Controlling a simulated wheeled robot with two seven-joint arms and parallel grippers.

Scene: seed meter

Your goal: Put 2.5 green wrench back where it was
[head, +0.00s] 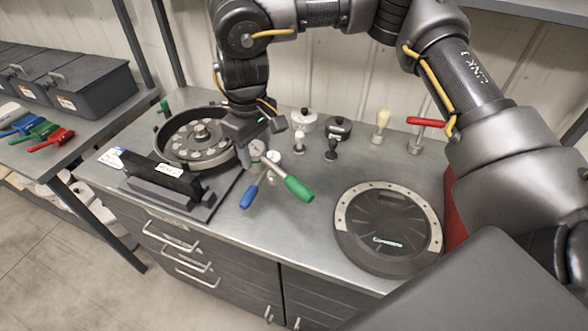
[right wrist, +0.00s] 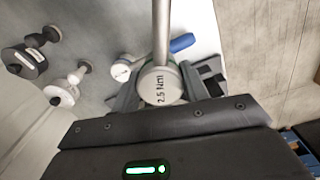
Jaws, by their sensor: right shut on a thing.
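The green wrench shows its green handle (head: 299,188) in the head view, pointing down and right, over the front middle of the bench. In the right wrist view its round head (right wrist: 158,86) reads "2.5 Nm", and its metal shaft runs up out of the picture. My right gripper (head: 262,132) is shut on the head end of this wrench; the jaws partly hide it. A blue-handled wrench (head: 249,196) lies close by and crosses the green one in the head view; its blue handle (right wrist: 182,42) shows behind the shaft in the right wrist view. My left gripper is out of view.
A round seed meter housing (head: 166,153) and a dark stand (head: 160,186) are left of the gripper. A black round cover (head: 388,262) lies at right. A red-handled wrench (head: 427,121) and several small knobbed parts stand behind. Blue, green and red tools lie on the left shelf (head: 62,152).

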